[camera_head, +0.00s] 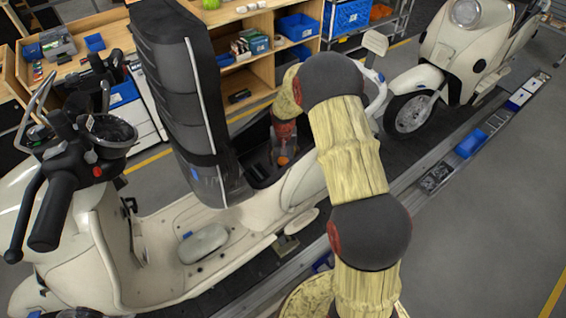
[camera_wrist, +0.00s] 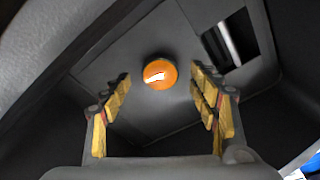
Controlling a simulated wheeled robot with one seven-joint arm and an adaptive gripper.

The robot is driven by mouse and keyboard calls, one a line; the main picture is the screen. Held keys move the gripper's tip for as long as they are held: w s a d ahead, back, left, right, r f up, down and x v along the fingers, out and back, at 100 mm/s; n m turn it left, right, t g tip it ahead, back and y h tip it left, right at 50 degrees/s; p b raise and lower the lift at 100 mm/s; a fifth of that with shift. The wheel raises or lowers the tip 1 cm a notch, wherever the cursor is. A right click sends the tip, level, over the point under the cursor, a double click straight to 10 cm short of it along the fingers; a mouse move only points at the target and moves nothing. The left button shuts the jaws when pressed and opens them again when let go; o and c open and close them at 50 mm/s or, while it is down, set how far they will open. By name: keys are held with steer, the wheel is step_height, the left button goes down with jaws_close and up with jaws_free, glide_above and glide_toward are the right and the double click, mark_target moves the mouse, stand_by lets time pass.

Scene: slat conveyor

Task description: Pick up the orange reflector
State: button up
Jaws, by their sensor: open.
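The orange reflector (camera_wrist: 158,74) is a small round disc on a dark grey surface inside the scooter's open under-seat space. In the wrist view it shows beyond my gripper (camera_wrist: 162,105), between the two yellow-padded fingers and a little past their tips. The fingers are spread apart and hold nothing. In the head view the orange reflector (camera_head: 283,160) is a small orange spot just below my gripper (camera_head: 284,150), which points down into the space. The exact gap between fingertips and reflector is hard to judge.
The raised black seat (camera_head: 185,90) stands left of my arm. Dark walls of the compartment surround the gripper, with a rectangular opening (camera_wrist: 231,42) beside the reflector. A second cream scooter (camera_head: 450,50) stands behind at right. Wooden shelves (camera_head: 260,60) with blue bins are at the back.

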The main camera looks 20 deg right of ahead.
mark_target(283, 161)
steer(key=shift+w+f, duration=0.2)
steer(key=shift+f, duration=0.85)
steer(key=shift+c, duration=0.4)
steer(key=c, duration=1)
step_height(283, 161, up, 10)
steer(key=shift+r, duration=0.1)
